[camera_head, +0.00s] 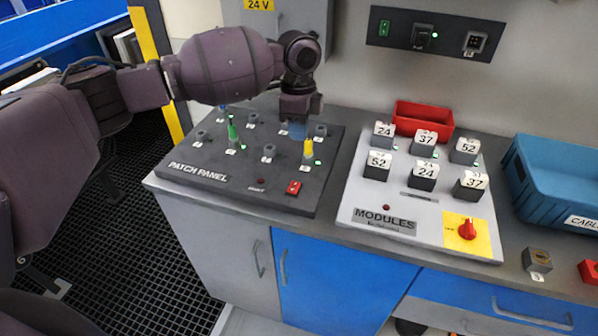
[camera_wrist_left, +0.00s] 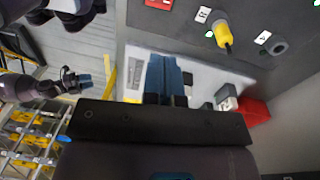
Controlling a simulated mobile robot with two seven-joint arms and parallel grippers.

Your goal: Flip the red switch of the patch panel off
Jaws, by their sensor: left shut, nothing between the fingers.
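The dark patch panel (camera_head: 240,185) lies on the counter. Its red switch (camera_head: 293,187) is near the front right corner, and the wrist view shows part of it at the top edge (camera_wrist_left: 158,3). I cannot tell which way it is set. My left gripper (camera_head: 297,130) is shut and empty over the panel's back right part, behind the yellow plug (camera_head: 308,149) and apart from the switch. Its blue fingers also show in the left wrist view (camera_wrist_left: 166,72). My right gripper (camera_wrist_left: 82,79) shows small at the left of the wrist view, its jaws unclear.
A green plug (camera_head: 232,132) and several sockets stand on the panel. To its right is the grey modules board (camera_head: 400,205) with numbered blocks and a red knob (camera_head: 467,229). A red bin (camera_head: 423,119) and a blue crate (camera_head: 560,180) stand further along.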

